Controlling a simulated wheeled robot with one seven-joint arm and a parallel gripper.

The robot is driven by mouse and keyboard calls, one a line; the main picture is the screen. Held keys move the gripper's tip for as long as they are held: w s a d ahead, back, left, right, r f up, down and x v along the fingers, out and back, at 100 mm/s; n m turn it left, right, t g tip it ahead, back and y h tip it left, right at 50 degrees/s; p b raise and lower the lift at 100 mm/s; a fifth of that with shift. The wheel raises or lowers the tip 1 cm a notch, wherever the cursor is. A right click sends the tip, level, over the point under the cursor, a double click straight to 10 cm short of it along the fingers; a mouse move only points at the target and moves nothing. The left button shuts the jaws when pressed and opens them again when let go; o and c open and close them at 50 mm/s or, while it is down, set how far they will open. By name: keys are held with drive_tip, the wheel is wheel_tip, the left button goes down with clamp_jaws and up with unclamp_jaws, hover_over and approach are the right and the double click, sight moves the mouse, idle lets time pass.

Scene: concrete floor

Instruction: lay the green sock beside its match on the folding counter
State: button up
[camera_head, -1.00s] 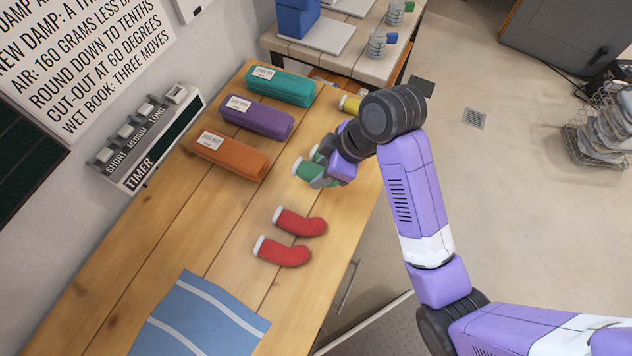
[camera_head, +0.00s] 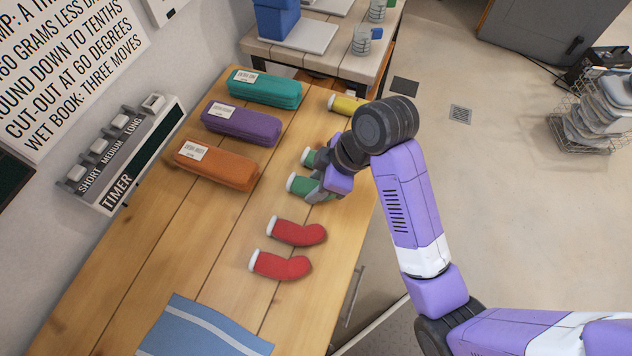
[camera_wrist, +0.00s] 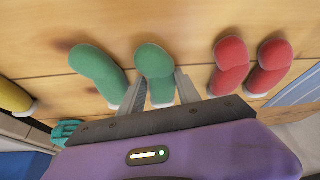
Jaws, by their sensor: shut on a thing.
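My gripper (camera_head: 330,183) is shut on a green sock (camera_head: 300,186) with a white cuff. In the wrist view that sock (camera_wrist: 155,62) lies between the two fingers (camera_wrist: 160,92). It is at the counter surface or just above it; I cannot tell whether it touches. The matching green sock (camera_head: 308,157) lies on the wooden folding counter (camera_head: 215,235), partly hidden by my wrist. In the wrist view this match (camera_wrist: 98,70) is just left of the held sock, roughly parallel, with a small gap at the toes.
Two red socks (camera_head: 298,232) lie nearer the blue striped cloth (camera_head: 205,328). A yellow sock (camera_head: 347,105) lies at the far end. Teal (camera_head: 265,90), purple (camera_head: 242,126) and orange (camera_head: 217,168) cases line the wall side. Bare wood lies between the cases and socks.

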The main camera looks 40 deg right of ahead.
drive_tip(key=o, duration=1.3)
drive_tip(key=shift+d+r, duration=0.1)
drive_tip(key=shift+r, duration=0.3)
drive_tip(key=shift+p+v, duration=4.85)
drive_tip(key=shift+v, duration=0.85)
drive_tip(key=shift+s+f, duration=0.1)
